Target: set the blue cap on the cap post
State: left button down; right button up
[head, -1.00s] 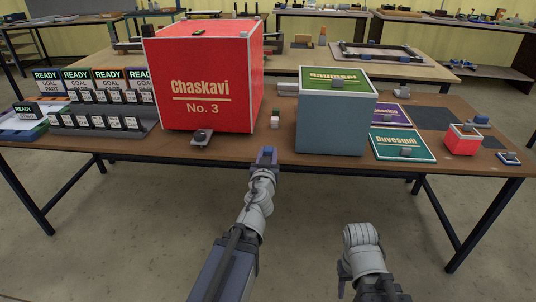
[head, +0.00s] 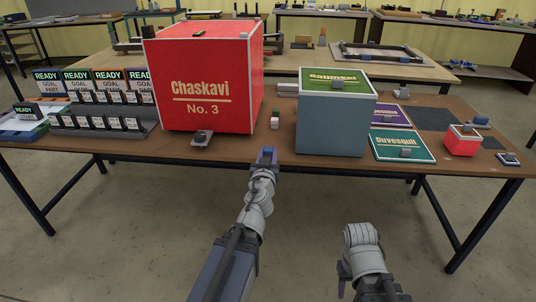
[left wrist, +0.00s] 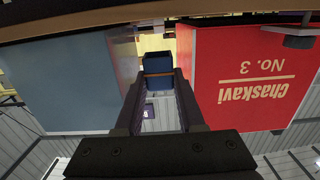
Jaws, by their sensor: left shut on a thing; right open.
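My left gripper (head: 266,156) is held out at the front edge of the table, in the gap between the red box and the blue-grey box. In the left wrist view, its fingers (left wrist: 158,80) are shut on a small dark blue block-like piece, which I take for the blue cap (left wrist: 158,65). The cap is small and partly hidden by the fingers in the head view. A small upright post-like piece (head: 275,120) stands on the table just beyond the gripper; I cannot tell whether it is the cap post. My right arm is low at the bottom right, and its fingers do not show.
The large red box (head: 205,75) stands left of the gap, with a small grey bracket (head: 202,138) before it. The blue-grey box (head: 330,128) with a green top stands right. Flat purple and green panels (head: 403,146) and a small red box (head: 462,142) lie further right.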

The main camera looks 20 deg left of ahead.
aim_at(268, 151)
pick_arm(q)
jog(key=shift+r+p, duration=2)
jog(key=shift+r, duration=0.05)
jog(key=shift+f, duration=0.1)
